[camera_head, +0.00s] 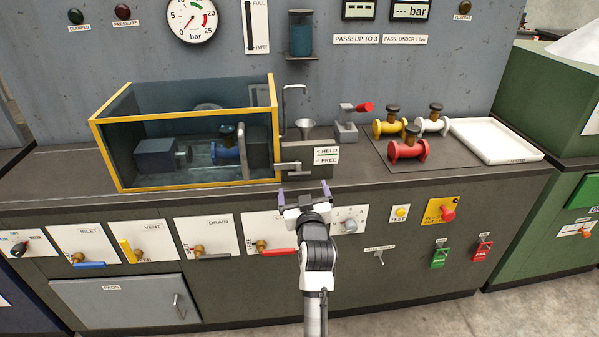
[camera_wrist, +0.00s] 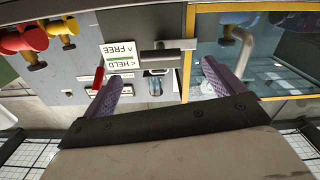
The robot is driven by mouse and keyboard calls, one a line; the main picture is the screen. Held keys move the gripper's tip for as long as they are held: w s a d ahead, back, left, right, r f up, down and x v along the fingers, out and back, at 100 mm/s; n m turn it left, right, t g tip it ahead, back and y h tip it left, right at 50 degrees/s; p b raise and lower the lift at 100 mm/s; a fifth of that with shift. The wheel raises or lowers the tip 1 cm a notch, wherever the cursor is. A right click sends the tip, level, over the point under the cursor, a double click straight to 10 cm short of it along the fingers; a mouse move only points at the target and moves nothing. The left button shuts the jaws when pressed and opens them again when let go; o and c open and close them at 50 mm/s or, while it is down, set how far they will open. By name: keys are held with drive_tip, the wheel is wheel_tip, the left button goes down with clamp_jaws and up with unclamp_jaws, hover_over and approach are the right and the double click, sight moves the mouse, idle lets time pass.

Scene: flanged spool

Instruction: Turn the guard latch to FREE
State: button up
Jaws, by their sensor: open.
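The guard latch (camera_head: 289,168) is a grey bar on a block at the guard's lower right corner. It lies level and reaches left to the guard's yellow frame, the side the HELD arrow marks. A white label (camera_head: 327,156) reading HELD and FREE is just right of it. The latch (camera_wrist: 168,55) and label (camera_wrist: 120,55) also show in the wrist view, upside down. My gripper (camera_head: 304,192) is open and empty, just in front of and below the latch, apart from it. In the wrist view its purple fingers (camera_wrist: 160,76) straddle the latch's place.
The clear guard box (camera_head: 185,187) with yellow edges encloses a blue spool on the left. Spools on a dark mat and a white tray (camera_head: 495,140) are right. Valve handles line the panel below.

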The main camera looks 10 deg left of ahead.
sight(300, 176)
drive_tip(key=p+x, duration=0.1)
drive_tip(key=x, duration=0.6)
drive_tip(key=shift+w+a+p, duration=0.15)
drive_tip(key=shift+w+p, duration=0.25)
drive_tip(key=c, duration=1.3)
